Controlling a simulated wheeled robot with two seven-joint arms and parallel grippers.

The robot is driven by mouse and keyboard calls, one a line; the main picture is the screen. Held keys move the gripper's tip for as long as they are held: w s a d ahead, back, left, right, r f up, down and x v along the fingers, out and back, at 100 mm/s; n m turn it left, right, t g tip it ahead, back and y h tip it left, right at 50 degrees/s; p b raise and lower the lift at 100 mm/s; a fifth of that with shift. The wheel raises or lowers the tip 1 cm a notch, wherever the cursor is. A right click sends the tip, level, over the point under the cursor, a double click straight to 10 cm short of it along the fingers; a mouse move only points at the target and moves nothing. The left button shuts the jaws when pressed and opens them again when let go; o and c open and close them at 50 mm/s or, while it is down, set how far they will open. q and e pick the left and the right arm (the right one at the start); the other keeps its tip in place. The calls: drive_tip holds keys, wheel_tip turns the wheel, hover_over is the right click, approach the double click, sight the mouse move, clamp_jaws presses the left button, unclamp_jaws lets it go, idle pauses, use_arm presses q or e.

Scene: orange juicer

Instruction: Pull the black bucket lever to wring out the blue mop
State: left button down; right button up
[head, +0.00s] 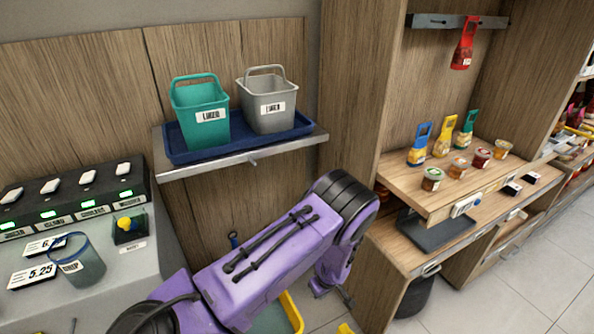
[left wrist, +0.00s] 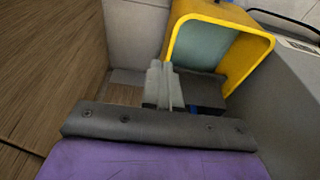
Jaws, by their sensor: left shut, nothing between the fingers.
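A yellow bucket (left wrist: 238,75) with a grey-green inside shows in the left wrist view, just beyond and right of my gripper. Part of its yellow rim (head: 292,312) shows in the head view below my purple arm, which hides much of it. My left gripper (left wrist: 163,68) is shut and empty, its pale fingers together beside the bucket. A dark block (left wrist: 203,90) lies behind the fingers; I cannot tell whether it is the lever. A small blue piece (left wrist: 194,111) shows by the fingers, and a blue tip (head: 233,238) stands behind my arm. The mop is not clearly visible. My right gripper is out of view.
A wooden panel (left wrist: 45,60) stands close on the left in the wrist view, and a grey surface (left wrist: 285,110) on the right. A shelf (head: 240,158) holds green and grey buckets. A wooden counter (head: 430,250) stands right. Tiled floor (head: 500,295) is clear at lower right.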

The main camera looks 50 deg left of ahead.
use_arm(q)
drive_tip(key=shift+r, duration=0.1)
wheel_tip(320, 180, up, 13)
drive_tip(key=p, duration=0.3)
idle(0.4)
drive_tip(key=shift+a, duration=0.1)
idle(0.4)
